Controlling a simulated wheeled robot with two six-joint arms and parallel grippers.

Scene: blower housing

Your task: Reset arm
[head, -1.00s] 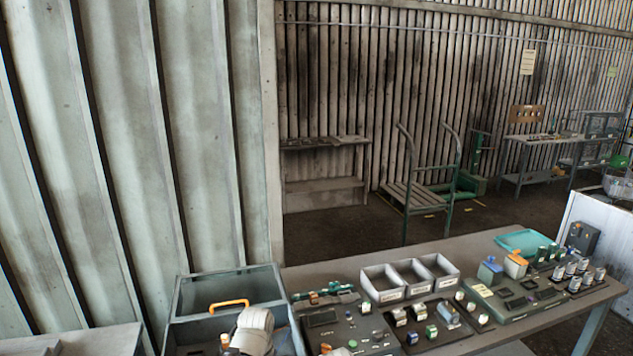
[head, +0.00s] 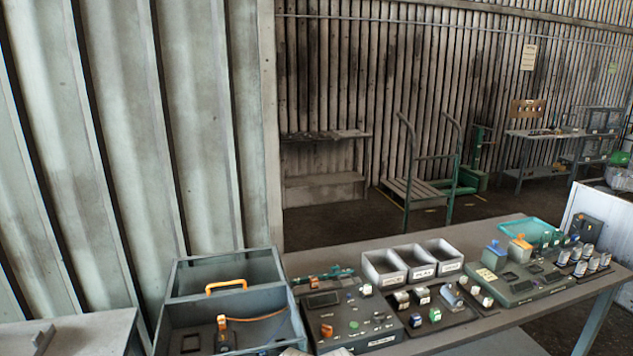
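Neither of my grippers shows in the head view. A pale sliver at the bottom edge, in front of the open box, may be part of my arm, but I cannot tell. The grey open box (head: 178,316) with an orange handle (head: 227,286) stands at the bottom left. Inside it lie a dark item with an orange top (head: 222,330) and an orange cable (head: 258,318).
A long table (head: 400,256) runs to the right with a dark control panel (head: 350,322), three white bins (head: 412,264), a small-parts tray (head: 437,306), and a green-grey panel (head: 522,281). A trolley (head: 412,190) stands behind. A grey bench (head: 85,330) is at the left.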

